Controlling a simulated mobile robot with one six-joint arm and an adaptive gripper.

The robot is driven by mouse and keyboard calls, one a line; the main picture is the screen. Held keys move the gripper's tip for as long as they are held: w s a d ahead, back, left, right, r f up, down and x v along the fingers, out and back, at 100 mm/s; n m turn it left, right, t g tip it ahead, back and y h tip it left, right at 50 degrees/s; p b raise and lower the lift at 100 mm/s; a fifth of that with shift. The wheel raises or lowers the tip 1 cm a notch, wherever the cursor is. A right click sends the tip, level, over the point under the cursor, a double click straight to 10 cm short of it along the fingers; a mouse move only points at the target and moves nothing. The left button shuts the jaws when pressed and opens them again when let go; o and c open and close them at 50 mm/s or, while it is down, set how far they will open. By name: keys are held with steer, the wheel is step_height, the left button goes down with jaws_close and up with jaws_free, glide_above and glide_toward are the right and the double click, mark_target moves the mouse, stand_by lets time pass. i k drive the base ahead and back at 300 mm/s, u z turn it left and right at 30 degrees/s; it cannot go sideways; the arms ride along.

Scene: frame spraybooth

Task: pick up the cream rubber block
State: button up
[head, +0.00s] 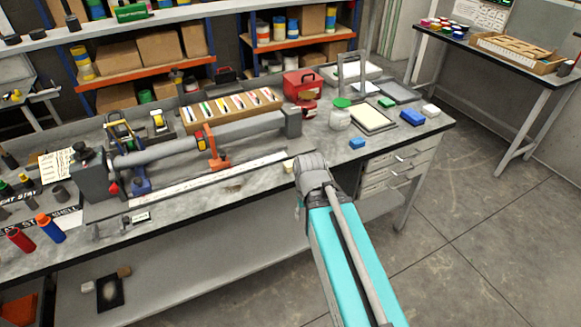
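A small cream block (289,166) shows on the grey workbench (262,182), just left of the grey joint of my arm. It looks like the cream rubber block, but it is small and partly beside my arm, so its full shape is not clear. A whiter block (430,110) lies near the bench's right end, and I cannot tell its material. My arm reaches up from the bottom right over the bench's front edge. My gripper does not show; its fingers and whatever is between them are hidden.
Floor (470,210) at right is clear.

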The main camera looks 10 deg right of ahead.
mark_target(288, 166)
steer(key=u, duration=0.8)
steer(key=i, duration=0.65)
steer(key=u, duration=0.5)
steer(key=k, duration=0.2)
steer(key=z, duration=0.1)
